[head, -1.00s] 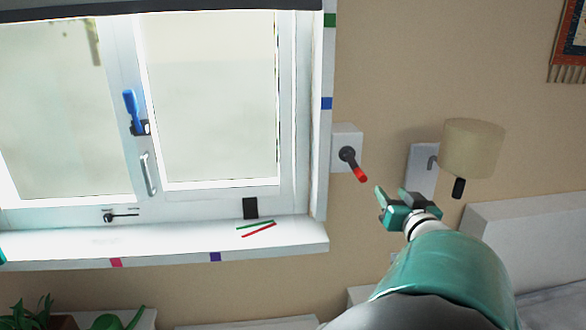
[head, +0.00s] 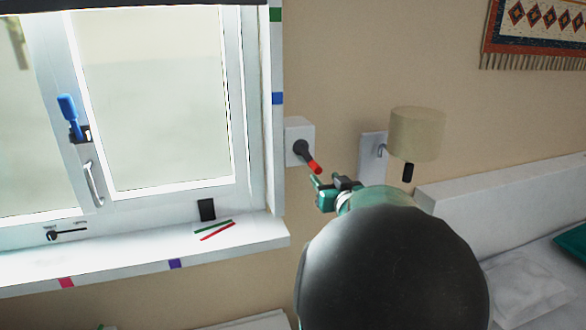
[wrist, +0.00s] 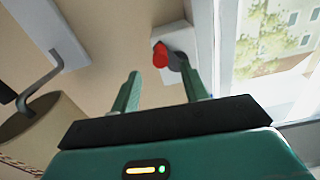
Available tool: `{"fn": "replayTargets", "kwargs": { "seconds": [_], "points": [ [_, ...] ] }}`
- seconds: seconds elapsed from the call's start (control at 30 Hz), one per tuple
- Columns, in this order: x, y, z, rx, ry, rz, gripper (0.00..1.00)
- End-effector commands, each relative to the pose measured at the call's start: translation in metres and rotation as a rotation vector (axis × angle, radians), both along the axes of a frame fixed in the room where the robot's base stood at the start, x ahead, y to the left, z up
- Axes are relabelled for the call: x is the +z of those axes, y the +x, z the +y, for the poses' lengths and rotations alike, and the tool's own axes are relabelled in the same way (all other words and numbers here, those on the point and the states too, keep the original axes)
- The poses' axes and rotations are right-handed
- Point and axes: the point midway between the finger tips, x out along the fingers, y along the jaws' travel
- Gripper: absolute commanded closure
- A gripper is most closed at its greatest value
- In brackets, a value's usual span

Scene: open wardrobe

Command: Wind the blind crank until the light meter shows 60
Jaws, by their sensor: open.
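The blind crank (head: 306,153) is a dark arm with a red knob on a white wall box, right of the window. Its knob points down and to the right. In the wrist view the red knob (wrist: 160,55) shows just beyond and between my fingertips. My gripper (head: 318,188) is open and empty, just below the knob, and I see no contact. The fingers also show in the wrist view (wrist: 162,82). A small black device (head: 206,210) stands on the window sill; I cannot tell whether it is the light meter, and no reading is legible.
A wall lamp (head: 417,134) hangs close to the right of the crank. The window sill (head: 130,262) juts out on the left, with a green and a red stick (head: 217,231) on it. A bed (head: 520,270) stands at lower right.

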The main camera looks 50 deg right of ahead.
Motion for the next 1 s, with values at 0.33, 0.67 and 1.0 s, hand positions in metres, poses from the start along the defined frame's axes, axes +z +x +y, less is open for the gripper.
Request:
{"fn": "replayTargets", "kwargs": {
  "seconds": [0.33,0.67,1.0],
  "points": [
    [0.000,0.056,-0.032,0.000,0.000,0.000,0.55],
    [0.000,0.069,-0.039,-0.001,0.001,0.000,0.55],
    [0.000,0.069,-0.039,-0.001,0.001,0.000,0.98]
  ]
}}
